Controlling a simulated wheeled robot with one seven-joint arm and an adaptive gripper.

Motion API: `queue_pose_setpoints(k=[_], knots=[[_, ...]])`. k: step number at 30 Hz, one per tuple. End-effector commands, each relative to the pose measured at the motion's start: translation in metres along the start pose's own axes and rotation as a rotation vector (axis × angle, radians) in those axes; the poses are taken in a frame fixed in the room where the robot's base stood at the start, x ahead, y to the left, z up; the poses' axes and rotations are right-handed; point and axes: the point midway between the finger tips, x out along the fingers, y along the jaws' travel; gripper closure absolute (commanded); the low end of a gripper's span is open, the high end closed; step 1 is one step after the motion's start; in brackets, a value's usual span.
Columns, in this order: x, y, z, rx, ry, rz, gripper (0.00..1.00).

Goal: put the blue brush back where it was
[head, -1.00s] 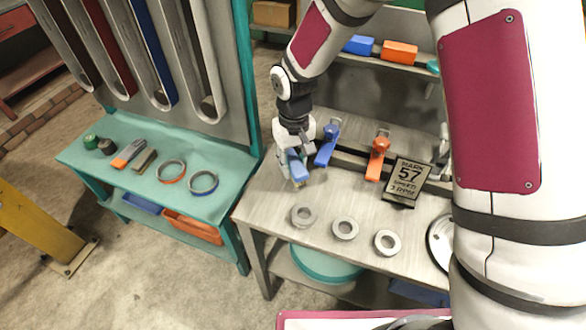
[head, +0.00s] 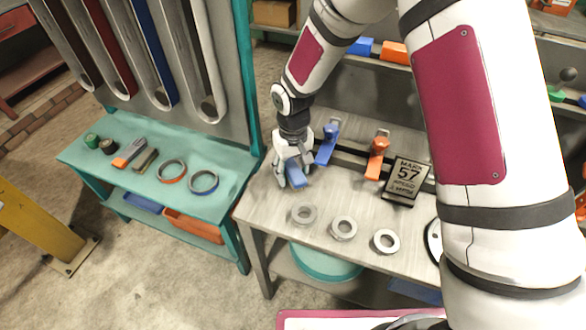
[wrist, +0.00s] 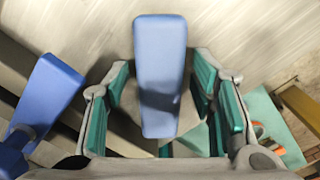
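The blue brush (head: 296,174) is at the left part of the grey bench, under my gripper (head: 292,180). In the wrist view its flat blue top (wrist: 160,75) lies between the teal finger pads. My gripper (wrist: 160,95) is open around it, with narrow gaps at both sides. The brush's underside is hidden, so I cannot tell for sure whether it rests on the bench. A blue fixture (head: 326,144) stands just right of the gripper; it also shows at the left of the wrist view (wrist: 48,92).
Grey rings (head: 343,229) lie along the bench front. A teal bench (head: 130,175) with rings and small items is at the left. The bench between brush and rings is clear.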

Motion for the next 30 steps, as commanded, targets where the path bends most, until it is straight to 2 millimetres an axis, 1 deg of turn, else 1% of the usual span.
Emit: queue_pose_setpoints(k=[5,8,11,21,25,30], knots=[[-0.002,0.0,0.0,0.0,0.0,0.0,0.49],[-0.01,0.0,-0.001,0.0,0.002,0.0,0.49],[-0.025,0.0,-0.002,0.001,0.005,0.0,0.49],[-0.093,0.0,-0.002,0.001,0.005,0.0,0.49],[-0.111,0.001,-0.001,0.0,0.002,0.001,0.49],[-0.122,0.0,0.0,0.001,0.0,0.0,0.49]])
